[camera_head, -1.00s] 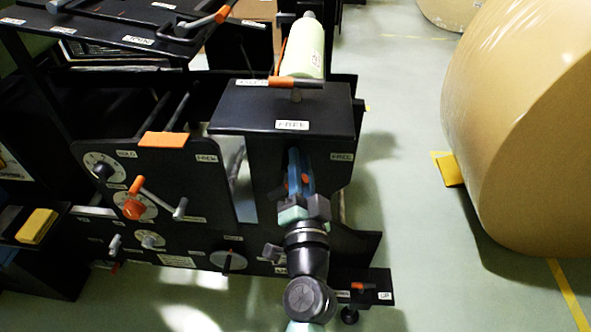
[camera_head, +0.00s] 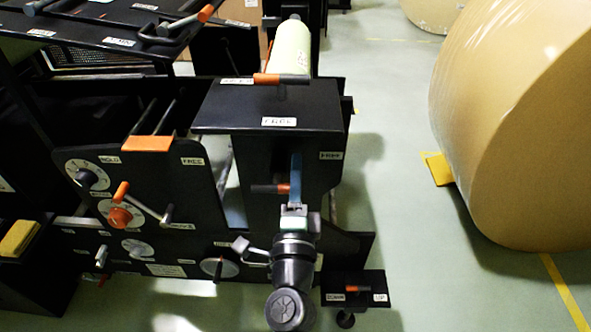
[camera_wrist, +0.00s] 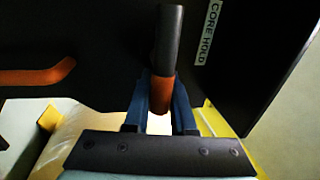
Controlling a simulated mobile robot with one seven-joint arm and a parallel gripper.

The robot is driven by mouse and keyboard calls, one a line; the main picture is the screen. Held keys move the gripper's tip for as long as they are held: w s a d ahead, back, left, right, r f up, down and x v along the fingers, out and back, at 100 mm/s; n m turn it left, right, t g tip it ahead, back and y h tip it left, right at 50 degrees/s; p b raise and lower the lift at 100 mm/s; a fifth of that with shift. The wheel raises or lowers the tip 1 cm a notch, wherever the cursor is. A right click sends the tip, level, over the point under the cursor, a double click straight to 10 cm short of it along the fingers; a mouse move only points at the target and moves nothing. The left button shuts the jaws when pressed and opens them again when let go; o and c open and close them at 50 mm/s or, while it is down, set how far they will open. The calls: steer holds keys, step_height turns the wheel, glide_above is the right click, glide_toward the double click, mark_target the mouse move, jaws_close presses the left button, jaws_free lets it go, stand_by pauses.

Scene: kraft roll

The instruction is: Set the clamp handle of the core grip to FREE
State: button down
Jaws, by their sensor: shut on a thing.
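The clamp handle (camera_head: 264,189) is a dark bar with an orange part, on the front of the black upright. In the head view it lies about level, partly hidden by my gripper. My gripper (camera_head: 296,172) is at the handle, its blue fingers seen almost edge-on. In the wrist view, my gripper (camera_wrist: 160,108) is shut on the handle (camera_wrist: 167,50), around its orange part. A CORE HOLD label (camera_wrist: 208,33) is beside the handle there. A FREE label (camera_head: 331,155) is on the right of the upright in the head view.
Another orange-ended handle (camera_head: 280,79) lies on top of the upright, above a label (camera_head: 279,122). A side panel with dials and an orange-knobbed lever (camera_head: 121,192) stands left.

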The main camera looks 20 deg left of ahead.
steer(key=shift+f, duration=0.1)
stand_by(0.4)
steer(key=c, duration=0.8)
jaws_free()
steer(key=shift+o, duration=0.2)
steer(key=shift+s, duration=0.1)
steer(key=b+v, duration=0.4)
steer(key=v, duration=0.8)
steer(key=shift+s, duration=0.35)
steer(key=shift+d, duration=0.1)
